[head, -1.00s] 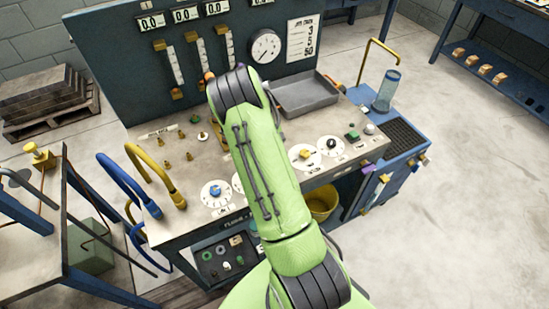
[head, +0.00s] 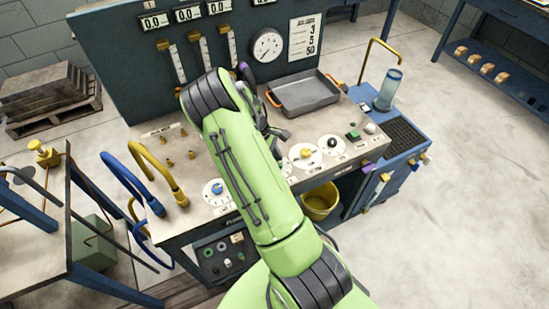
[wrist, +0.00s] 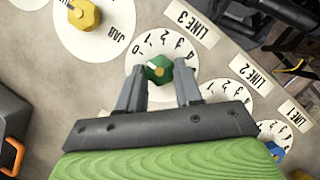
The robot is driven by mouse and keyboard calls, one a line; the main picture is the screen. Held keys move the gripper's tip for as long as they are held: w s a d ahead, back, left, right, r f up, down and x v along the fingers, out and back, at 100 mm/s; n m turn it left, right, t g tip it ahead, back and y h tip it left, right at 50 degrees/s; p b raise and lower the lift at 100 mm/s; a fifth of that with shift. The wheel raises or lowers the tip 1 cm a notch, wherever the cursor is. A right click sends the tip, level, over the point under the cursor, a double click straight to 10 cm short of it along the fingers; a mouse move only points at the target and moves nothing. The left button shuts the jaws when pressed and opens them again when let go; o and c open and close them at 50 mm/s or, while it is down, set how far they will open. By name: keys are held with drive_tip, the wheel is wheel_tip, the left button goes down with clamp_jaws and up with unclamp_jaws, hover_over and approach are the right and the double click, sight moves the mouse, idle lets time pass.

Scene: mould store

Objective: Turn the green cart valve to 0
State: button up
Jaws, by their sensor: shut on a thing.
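In the wrist view, the green valve knob (wrist: 159,69) sits at the middle of a white round dial (wrist: 165,47) with black numbers, beside a label reading LINE 3. It has a pale mark on its left side; the exact reading is unclear. My gripper (wrist: 160,77) is shut on the knob, with one grey finger on each side of it. In the head view, my arm hides the green knob, and the fingertips cannot be made out.
A yellow knob (wrist: 84,14) on its own dial is at the upper left of the wrist view. The LINE 2 dial (wrist: 222,92) lies to the right. A grey tray with orange handles (head: 306,93) and a blue knob (head: 218,187) are on the bench.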

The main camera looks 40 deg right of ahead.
drive_tip(key=o, duration=1)
drive_tip(key=shift+o, duration=0.2)
drive_tip(key=p+v, duration=0.2)
drive_tip(key=v, duration=1.3)
drive_tip(key=shift+r, duration=0.4)
drive_tip(key=shift+w+a, duration=0.1)
drive_tip(key=shift+a, duration=0.05)
